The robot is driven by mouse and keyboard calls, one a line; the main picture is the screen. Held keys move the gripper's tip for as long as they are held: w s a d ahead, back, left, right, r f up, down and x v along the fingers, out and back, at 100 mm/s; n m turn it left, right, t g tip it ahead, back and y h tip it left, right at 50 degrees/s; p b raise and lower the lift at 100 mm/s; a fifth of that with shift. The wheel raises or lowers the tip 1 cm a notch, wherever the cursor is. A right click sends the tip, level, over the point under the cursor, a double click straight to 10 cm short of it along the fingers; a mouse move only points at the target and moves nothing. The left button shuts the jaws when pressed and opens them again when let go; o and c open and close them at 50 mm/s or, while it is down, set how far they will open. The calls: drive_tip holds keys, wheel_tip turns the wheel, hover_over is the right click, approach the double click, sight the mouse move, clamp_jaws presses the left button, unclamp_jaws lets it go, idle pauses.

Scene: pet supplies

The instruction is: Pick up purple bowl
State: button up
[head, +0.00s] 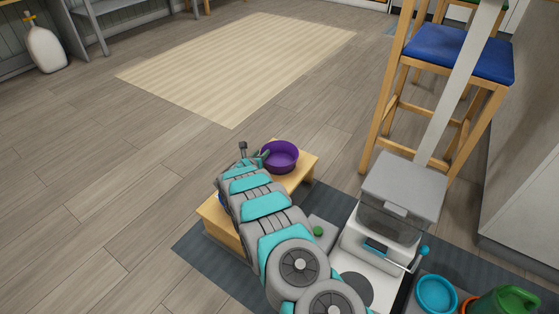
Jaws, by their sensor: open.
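The purple bowl (281,158) is round and upright. It sits at the far right part of a low wooden table (303,178) in the head view. My gripper (254,154) is at the far end of my arm, open, just left of the bowl. One finger appears close to the bowl's left rim; I cannot tell whether it touches. The bowl's inside looks empty. My arm hides much of the table.
A stool with a blue seat (459,53) stands right of the table. A green ball (318,231), a teal bowl (437,294) and a green watering can (507,303) are nearer me.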

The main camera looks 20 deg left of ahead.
drive_tip(key=shift+x, duration=1)
clamp_jaws()
drive_tip(key=shift+s, duration=0.1)
idle(0.7)
